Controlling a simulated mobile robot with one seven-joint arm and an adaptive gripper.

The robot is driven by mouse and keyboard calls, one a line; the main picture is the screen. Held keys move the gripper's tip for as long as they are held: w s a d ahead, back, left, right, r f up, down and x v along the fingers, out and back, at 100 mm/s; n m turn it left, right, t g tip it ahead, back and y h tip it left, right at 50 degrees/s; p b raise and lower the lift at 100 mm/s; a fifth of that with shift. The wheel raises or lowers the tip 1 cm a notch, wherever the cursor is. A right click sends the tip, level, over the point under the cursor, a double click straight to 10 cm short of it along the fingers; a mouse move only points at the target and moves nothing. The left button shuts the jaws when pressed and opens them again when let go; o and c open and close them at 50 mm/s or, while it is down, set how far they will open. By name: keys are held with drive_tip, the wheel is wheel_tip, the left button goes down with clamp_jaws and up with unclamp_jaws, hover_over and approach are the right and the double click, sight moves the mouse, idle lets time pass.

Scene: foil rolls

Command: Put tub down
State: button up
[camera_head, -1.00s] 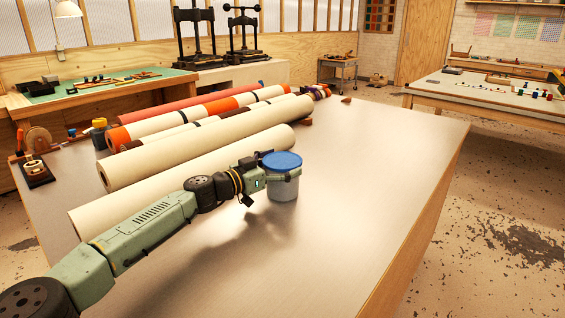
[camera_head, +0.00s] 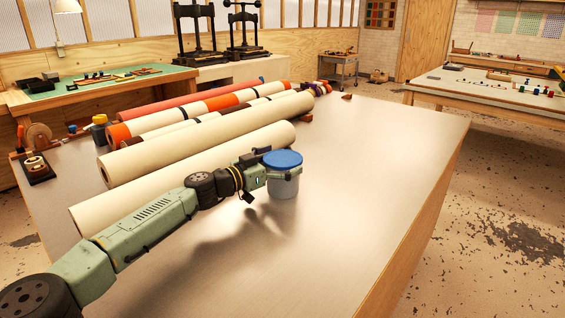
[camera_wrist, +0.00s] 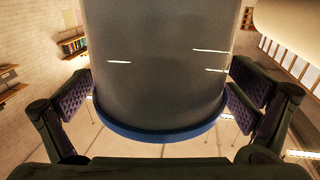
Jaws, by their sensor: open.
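The tub (camera_head: 283,188) is a grey-white cylinder with a blue lid, upright on the table (camera_head: 350,220), with its base at the tabletop. My gripper (camera_head: 284,174) reaches it from the left, with its fingers at the upper part of the tub just below the lid. In the wrist view the tub (camera_wrist: 160,65) fills the middle, its blue rim at the bottom of the picture. The open fingers (camera_wrist: 160,98) stand on either side, close to the tub wall. Any contact is hard to tell.
A cream roll (camera_head: 190,180) lies just behind and left of the tub, along my arm. More rolls, including an orange and white one (camera_head: 190,112), lie behind it. A yellow-capped jar (camera_head: 99,128) stands at the left. The tabletop right and front of the tub is clear.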

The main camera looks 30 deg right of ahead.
drive_tip(key=a+b, duration=0.1)
drive_tip(key=a, duration=0.2)
drive_tip(key=s+a+b, duration=0.1)
drive_tip(key=a, duration=0.3)
drive_tip(key=a+b, duration=0.1)
drive_tip(key=a, duration=0.2)
drive_tip(key=shift+s+a, duration=0.25)
drive_tip(key=shift+a, duration=0.15)
drive_tip(key=shift+s+a, duration=0.1)
drive_tip(key=shift+a, duration=0.45)
drive_tip(key=shift+r, duration=0.1)
